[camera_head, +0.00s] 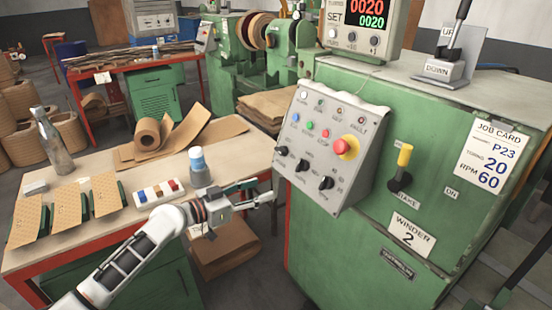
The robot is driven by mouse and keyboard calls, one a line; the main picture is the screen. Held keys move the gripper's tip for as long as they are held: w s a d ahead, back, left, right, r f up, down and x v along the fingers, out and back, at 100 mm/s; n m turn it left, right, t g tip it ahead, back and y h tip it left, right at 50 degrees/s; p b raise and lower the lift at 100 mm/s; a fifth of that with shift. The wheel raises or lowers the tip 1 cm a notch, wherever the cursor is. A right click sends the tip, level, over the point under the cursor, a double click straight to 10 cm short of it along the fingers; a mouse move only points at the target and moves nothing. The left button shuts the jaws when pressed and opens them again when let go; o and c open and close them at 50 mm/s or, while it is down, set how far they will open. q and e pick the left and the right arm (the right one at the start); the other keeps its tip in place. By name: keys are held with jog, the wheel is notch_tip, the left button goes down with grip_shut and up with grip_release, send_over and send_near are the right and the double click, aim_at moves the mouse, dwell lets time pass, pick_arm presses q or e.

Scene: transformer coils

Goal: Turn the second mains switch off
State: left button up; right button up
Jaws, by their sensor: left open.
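A sloped grey control panel (328,145) is fixed to the green winder cabinet (365,235). It carries a red mushroom button (344,147), small coloured buttons and a row of black rotary knobs: left (282,151), middle (302,165) and right (326,183). To its right, a yellow-handled lever switch (404,158) on a black base stands upright on the cabinet front. Small labels are hard to read, so I cannot tell which switch is the second mains one. My left gripper (268,197) is open and empty, left of and below the panel, apart from it. My right gripper is out of view.
The wooden workbench (100,230) at left holds a bottle (50,142), brown cards, a paper roll (150,134) and a blue-capped container (197,160). A counter display (358,22) and an UP/DOWN lever (457,45) stand on the cabinet.

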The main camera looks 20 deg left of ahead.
pick_arm(q)
jog(key=h, duration=0.1)
send_near(278, 150)
jog(key=w, duration=0.1)
jog(key=shift+m+t, duration=0.3)
jog(key=x, duration=0.8)
jog(key=shift+s+d+f, duration=0.1)
jog(key=shift+d+f, duration=0.2)
jog(key=shift+f, duration=0.05)
jog(key=shift+c, duration=0.4)
jog(key=c, duration=1)
